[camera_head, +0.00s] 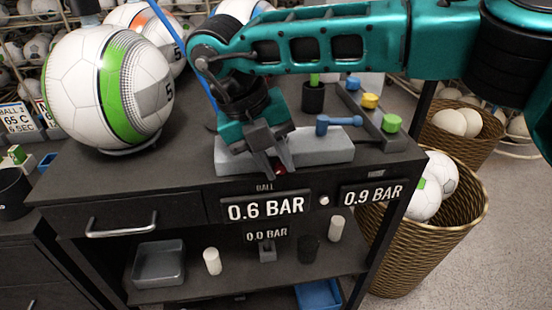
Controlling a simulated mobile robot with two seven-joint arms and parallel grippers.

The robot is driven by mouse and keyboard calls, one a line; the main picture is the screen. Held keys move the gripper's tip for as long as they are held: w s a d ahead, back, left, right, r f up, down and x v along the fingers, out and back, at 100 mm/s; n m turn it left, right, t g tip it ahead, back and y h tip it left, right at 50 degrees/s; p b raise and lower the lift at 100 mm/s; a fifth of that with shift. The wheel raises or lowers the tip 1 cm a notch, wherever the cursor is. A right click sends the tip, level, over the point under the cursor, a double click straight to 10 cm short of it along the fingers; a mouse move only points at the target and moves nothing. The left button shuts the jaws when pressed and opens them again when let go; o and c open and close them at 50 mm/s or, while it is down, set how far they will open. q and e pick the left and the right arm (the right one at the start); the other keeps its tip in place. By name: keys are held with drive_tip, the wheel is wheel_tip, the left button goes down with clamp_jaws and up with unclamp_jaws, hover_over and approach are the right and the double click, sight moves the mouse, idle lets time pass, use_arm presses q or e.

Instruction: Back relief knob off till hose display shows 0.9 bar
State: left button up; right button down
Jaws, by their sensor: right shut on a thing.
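My teal right arm comes in from the upper right. Its right gripper (277,172) points down at the front of a grey block on the bench top and is shut on a small red knob (280,169), mostly hidden by the fingers. On the bench front, the display marked BALL (263,207) reads 0.6 BAR. A display to its right (372,194) reads 0.9 BAR; its small label is too small to read. A lower display (267,234) reads 0.0 BAR. My left gripper is not in view.
The grey block (325,146) carries a blue lever (338,123). A rail with blue, yellow and green knobs (370,112) stands behind right. A white and green ball (105,88) sits at left. A wicker basket (440,240) holds balls at right. The lower shelf holds small items.

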drive_tip(key=c, duration=1)
unclamp_jaws()
drive_tip(key=shift+o, duration=0.2)
